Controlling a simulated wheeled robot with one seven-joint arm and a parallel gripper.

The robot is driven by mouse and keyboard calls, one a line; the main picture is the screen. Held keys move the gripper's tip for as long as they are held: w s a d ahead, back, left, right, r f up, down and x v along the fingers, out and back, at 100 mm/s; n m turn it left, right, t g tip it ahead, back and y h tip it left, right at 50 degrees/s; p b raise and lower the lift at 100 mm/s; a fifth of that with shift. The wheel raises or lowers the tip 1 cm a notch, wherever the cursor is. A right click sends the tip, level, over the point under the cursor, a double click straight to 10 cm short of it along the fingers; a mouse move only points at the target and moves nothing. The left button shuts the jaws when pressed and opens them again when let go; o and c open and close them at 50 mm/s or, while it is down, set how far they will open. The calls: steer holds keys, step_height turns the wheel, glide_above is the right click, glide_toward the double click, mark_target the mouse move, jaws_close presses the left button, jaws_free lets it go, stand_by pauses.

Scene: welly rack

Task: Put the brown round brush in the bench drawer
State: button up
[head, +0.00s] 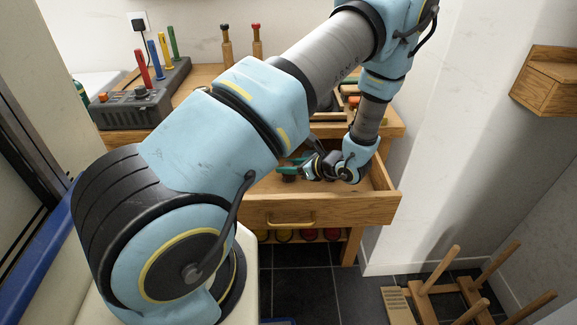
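The bench drawer (345,207) is pulled open below the wooden bench top, with a brass-coloured handle on its front. My gripper (292,170) is low over or inside the open drawer, pointing left. A small dark and green shape is at its fingertips; I cannot tell whether it is a separate thing or part of the gripper. Whether the fingers are open or shut is too small to see. I cannot make out the brown round brush; my arm hides much of the bench top and the drawer's left part.
A grey rack (150,105) with coloured upright handles stands on the bench's left. Two wooden pegs (257,42) stand at the back. Red and yellow round things (308,235) sit below the drawer. A wooden peg rack (440,290) stands on the floor at right. A wooden wall box (548,85) hangs right.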

steer(key=o, duration=0.3)
steer(key=shift+o, duration=0.2)
steer(key=shift+r, duration=0.25)
steer(key=b+v, duration=0.2)
steer(key=v, duration=1)
steer(key=s+a+r+n+g+h, duration=0.3)
steer(key=a+r+n, duration=0.3)
steer(key=a+n, duration=0.4)
steer(key=s+a+r+n+g+h, duration=0.3)
steer(key=a+r+n, duration=0.4)
steer(key=n, duration=0.9)
steer(key=shift+s+a+r+g+h, duration=0.2)
steer(key=shift+a+g+h, duration=0.3)
steer(key=shift+a+h, duration=1)
